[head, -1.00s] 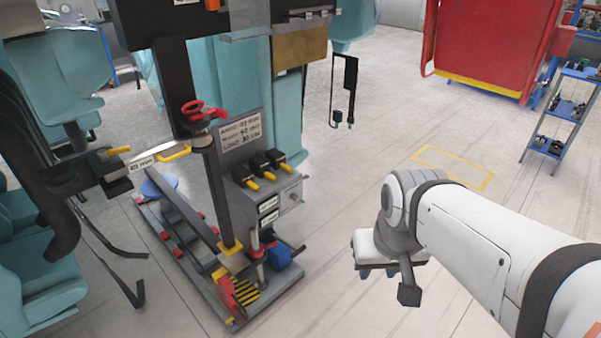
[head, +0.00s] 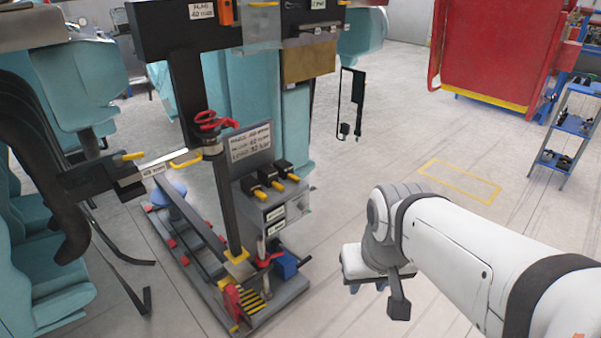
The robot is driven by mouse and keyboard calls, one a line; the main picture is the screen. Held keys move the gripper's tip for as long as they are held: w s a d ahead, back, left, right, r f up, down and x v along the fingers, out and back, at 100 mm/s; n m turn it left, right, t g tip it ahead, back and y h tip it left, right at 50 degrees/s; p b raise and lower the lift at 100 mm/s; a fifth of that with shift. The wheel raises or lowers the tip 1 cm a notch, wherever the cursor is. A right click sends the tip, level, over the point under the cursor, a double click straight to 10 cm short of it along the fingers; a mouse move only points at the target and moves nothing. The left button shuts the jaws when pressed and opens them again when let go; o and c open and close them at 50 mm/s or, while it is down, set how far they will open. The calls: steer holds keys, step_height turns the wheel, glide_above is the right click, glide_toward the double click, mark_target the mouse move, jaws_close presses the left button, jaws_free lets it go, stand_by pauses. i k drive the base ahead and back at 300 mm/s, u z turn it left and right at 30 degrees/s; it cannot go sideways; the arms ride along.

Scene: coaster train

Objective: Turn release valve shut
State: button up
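A test stand with a grey base (head: 290,290) stands left of centre. A red handwheel (head: 213,121) sits on a dark fitting near its upright post. A small red handle (head: 268,260) is low on the stand, beside a blue part (head: 285,266). Which of these is the release valve, I cannot tell for sure. My gripper (head: 367,284) is at the end of my white arm, to the right of the stand and apart from it. Its fingers are mostly hidden behind the wrist, so their opening does not show.
A grey box (head: 275,215) with several yellow-tipped levers and a sign (head: 250,143) are on the stand. Teal seats (head: 45,280) and black bars crowd the left. A blue shelf ladder (head: 562,135) stands at right.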

mark_target(300, 207)
steer(key=i, duration=0.9)
